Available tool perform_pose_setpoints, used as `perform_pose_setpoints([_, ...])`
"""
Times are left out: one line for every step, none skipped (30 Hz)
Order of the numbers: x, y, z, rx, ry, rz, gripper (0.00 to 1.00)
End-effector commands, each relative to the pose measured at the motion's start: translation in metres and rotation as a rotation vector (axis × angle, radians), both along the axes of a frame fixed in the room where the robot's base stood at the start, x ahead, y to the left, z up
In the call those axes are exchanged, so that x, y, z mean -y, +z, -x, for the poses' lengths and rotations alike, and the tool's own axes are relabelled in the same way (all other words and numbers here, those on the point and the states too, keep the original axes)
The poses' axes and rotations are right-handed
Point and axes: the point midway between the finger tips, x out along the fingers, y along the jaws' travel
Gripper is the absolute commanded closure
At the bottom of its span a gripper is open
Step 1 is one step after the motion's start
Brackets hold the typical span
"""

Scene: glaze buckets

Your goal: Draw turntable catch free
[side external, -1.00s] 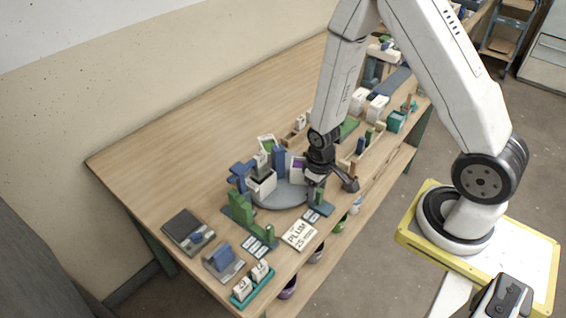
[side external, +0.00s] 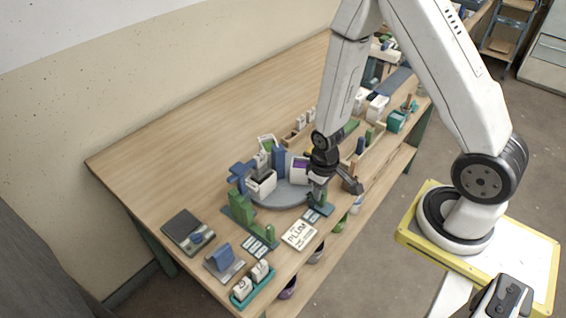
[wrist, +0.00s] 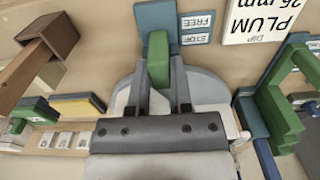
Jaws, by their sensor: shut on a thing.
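The green turntable catch (wrist: 158,62) is an upright block at the blue-green base plate (wrist: 156,14). Labels reading FREE (wrist: 197,21) and STOP (wrist: 195,39) lie beside that plate. My gripper (wrist: 165,85) is shut on the catch, one dark finger on each side. In the side view my gripper (side external: 318,192) is low at the turntable's front right, and the catch partly shows below it. The grey turntable (side external: 285,196) carries white containers (side external: 262,183) and blue upright parts; my gripper covers part of it in the wrist view.
The PLUM card (side external: 299,235) lies on the bench just in front of the catch. A green stand (side external: 244,222) is to the left. A wooden tray (side external: 372,146) is behind on the right. The bench's back left is clear.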

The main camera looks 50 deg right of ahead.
Motion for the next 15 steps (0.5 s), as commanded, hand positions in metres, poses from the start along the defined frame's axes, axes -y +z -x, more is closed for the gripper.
perform_pose_setpoints([0.0001, 0.0003, 0.0015, -0.001, 0.000, 0.000, 1.00])
perform_pose_setpoints([0.0001, 0.0003, 0.0021, -0.001, 0.000, 0.000, 1.00])
perform_pose_setpoints([0.0001, 0.0003, 0.0031, -0.001, 0.000, 0.000, 1.00])
perform_pose_setpoints([0.0000, 0.0003, 0.0038, -0.001, 0.000, 0.000, 1.00])
perform_pose_setpoints([0.0000, 0.0003, 0.0044, -0.001, 0.000, 0.000, 1.00])
perform_pose_setpoints([0.0000, 0.0003, 0.0053, -0.001, 0.000, 0.000, 1.00])
perform_pose_setpoints([0.0000, 0.0003, 0.0058, -0.001, 0.000, 0.000, 1.00])
perform_pose_setpoints([0.0000, 0.0003, 0.0063, -0.001, 0.000, 0.000, 1.00])
perform_pose_setpoints([0.0000, 0.0003, 0.0068, -0.001, 0.000, 0.000, 1.00])
perform_pose_setpoints([0.0000, 0.0003, 0.0071, -0.001, 0.000, 0.000, 1.00])
perform_pose_setpoints([0.0000, 0.0003, 0.0074, 0.000, 0.000, 0.000, 1.00])
perform_pose_setpoints([0.0000, 0.0003, 0.0076, 0.000, 0.000, 0.000, 1.00])
perform_pose_setpoints([0.0000, 0.0003, 0.0077, 0.000, 0.000, 0.000, 1.00])
perform_pose_setpoints([0.0000, 0.0003, 0.0078, 0.000, 0.000, 0.000, 1.00])
perform_pose_setpoints([0.0000, 0.0004, 0.0078, 0.000, 0.000, 0.000, 1.00])
